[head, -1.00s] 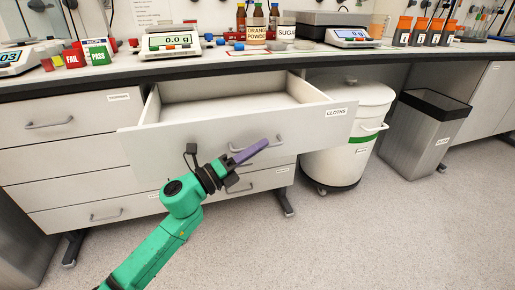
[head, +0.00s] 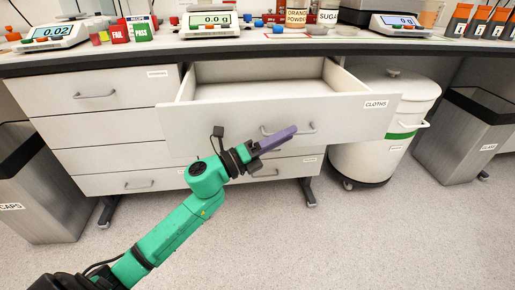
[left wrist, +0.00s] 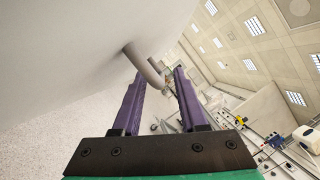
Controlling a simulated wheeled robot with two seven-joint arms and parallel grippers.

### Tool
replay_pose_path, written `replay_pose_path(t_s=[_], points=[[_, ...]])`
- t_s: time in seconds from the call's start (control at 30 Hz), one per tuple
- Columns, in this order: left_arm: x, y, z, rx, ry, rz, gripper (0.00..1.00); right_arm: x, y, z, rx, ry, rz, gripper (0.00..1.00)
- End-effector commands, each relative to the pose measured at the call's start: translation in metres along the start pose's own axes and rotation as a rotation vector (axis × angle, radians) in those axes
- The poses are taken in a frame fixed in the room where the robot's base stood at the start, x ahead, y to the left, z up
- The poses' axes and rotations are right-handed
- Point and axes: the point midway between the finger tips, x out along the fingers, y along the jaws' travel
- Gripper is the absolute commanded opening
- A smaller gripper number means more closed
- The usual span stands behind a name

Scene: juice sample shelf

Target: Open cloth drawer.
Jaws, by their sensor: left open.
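The drawer labelled CLOTHS (head: 350,122) is pulled well out from under the counter, and its inside looks empty and white. Its grey bar handle (head: 314,127) is on the front panel; it also shows in the left wrist view (left wrist: 143,62). My left gripper (head: 292,131) has its purple fingers at the handle in the head view. In the left wrist view the open fingers (left wrist: 160,73) stand apart, with the handle's bent end just ahead and between the tips. Contact cannot be told. My right gripper is not in view.
Closed drawers (head: 95,95) stand to the left. A white bin with a green band (head: 370,160) and a grey bin (head: 455,145) stand right; a CAPS bin (head: 45,200) stands left. Scales and bottles crowd the counter (head: 130,55). The floor in front is clear.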

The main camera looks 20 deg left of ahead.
Motion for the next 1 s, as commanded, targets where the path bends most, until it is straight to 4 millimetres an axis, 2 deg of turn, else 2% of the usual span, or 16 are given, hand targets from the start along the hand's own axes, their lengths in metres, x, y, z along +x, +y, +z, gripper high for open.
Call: replay_pose_path(t_s=[0.2,0.4,0.5,0.67,1.0], points=[[-0.046,0.002,-0.002,-0.002,0.002,0.005,0.42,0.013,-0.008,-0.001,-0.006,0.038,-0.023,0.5],[-0.098,0.002,-0.001,-0.002,-0.001,0.006,0.42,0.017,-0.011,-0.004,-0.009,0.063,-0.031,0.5],[-0.117,0.001,-0.001,-0.003,-0.001,0.003,0.42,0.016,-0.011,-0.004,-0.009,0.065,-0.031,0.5],[-0.13,0.0,0.0,0.001,0.001,0.001,0.42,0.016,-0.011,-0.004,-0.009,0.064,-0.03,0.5],[-0.13,0.0,0.0,0.002,0.001,0.001,0.42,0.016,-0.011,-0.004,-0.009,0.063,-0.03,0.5]])
